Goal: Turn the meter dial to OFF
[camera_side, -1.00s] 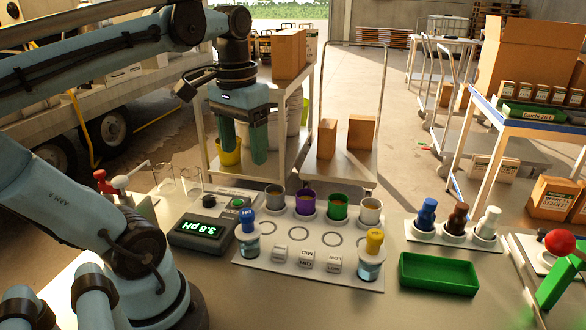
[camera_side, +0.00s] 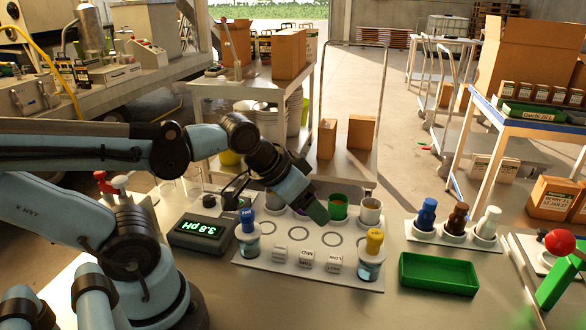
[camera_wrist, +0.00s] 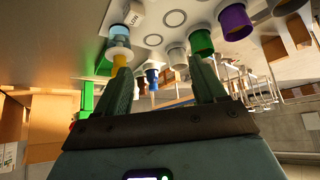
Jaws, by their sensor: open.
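The pH meter (camera_side: 203,232) is a dark box on the bench left of the white sample tray, its green display lit and reading about 3.8 pH. A black round dial (camera_side: 209,200) stands on the panel behind the display; its marks are too small to read. My gripper (camera_side: 317,211) is tilted down to the right, over the back row of cups on the tray, well right of the meter. In the wrist view my gripper (camera_wrist: 165,88) shows two green fingers spread apart with nothing between them. The meter is not seen in the wrist view.
The white tray (camera_side: 258,262) holds cups, a blue-capped vial (camera_side: 247,235) and a yellow-capped vial (camera_side: 373,255). The blue-capped vial stands just right of the meter. Further right are a rack of capped bottles (camera_side: 456,236) and an empty green tray (camera_side: 438,274).

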